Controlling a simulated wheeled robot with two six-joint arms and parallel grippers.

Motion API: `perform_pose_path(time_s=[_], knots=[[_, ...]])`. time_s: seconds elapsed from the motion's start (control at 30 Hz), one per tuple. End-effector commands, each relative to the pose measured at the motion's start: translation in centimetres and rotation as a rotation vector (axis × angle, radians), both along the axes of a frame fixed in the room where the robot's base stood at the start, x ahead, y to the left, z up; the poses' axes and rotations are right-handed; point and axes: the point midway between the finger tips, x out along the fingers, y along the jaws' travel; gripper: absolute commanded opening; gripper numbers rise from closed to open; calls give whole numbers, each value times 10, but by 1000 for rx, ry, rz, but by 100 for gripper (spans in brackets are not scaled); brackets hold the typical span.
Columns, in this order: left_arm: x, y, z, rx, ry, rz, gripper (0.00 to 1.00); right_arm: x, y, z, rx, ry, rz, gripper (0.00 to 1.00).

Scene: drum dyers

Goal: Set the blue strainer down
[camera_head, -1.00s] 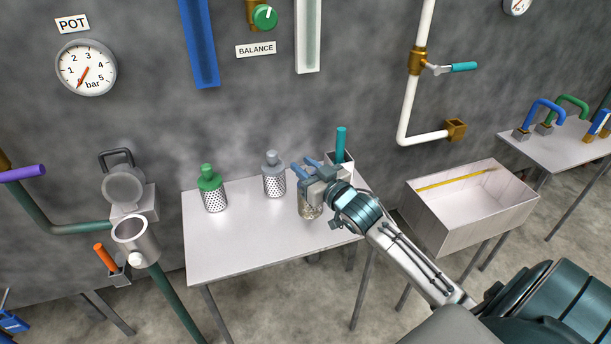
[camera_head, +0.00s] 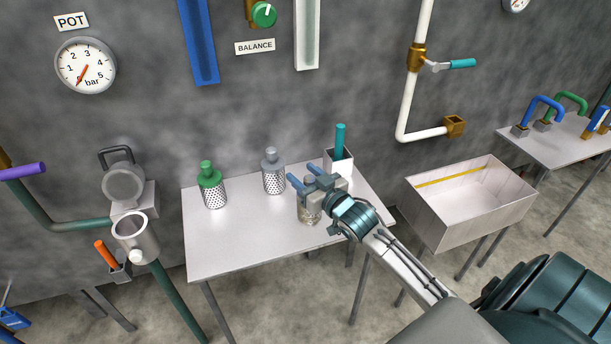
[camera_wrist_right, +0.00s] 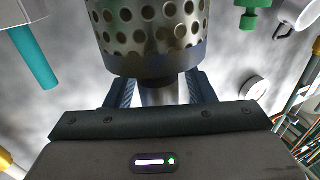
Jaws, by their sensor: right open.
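The strainer at my right gripper (camera_head: 304,177) has a perforated metal body (camera_head: 309,214) and appears to stand upright on the pale table (camera_head: 245,238), at its right part. The gripper and wrist cover its top in the head view, so no blue shows on it there. In the right wrist view its perforated body (camera_wrist_right: 152,30) fills the top middle, and its narrow grey neck sits between the two fingers. The fingers are open, one on each side of the neck. My left gripper is not in view.
A green-topped strainer (camera_head: 212,190) and a grey-topped strainer (camera_head: 273,178) stand left of the gripper. A pale box (camera_head: 340,163) with a teal handle (camera_head: 340,137) stands close behind it. The front left of the table is clear. A white trough (camera_head: 470,205) stands to the right.

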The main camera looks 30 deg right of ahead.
Motion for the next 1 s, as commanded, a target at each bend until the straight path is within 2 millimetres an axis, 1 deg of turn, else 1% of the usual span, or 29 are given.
perform_pose_path(time_s=[0.1,0.17,0.27,0.37,0.6,0.8,1.0], knots=[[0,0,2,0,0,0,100,-1,0,4,-1,0,0,49],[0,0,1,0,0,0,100,-5,-1,2,-2,2,0,49],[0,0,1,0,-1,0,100,-17,-2,2,-5,3,-1,49],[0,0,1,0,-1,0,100,-32,-2,2,-5,3,2,49],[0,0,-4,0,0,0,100,-65,-5,1,-7,2,2,49],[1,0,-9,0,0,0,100,-89,-7,0,-7,2,2,49],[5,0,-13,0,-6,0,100,-108,-10,0,-8,5,0,49]])
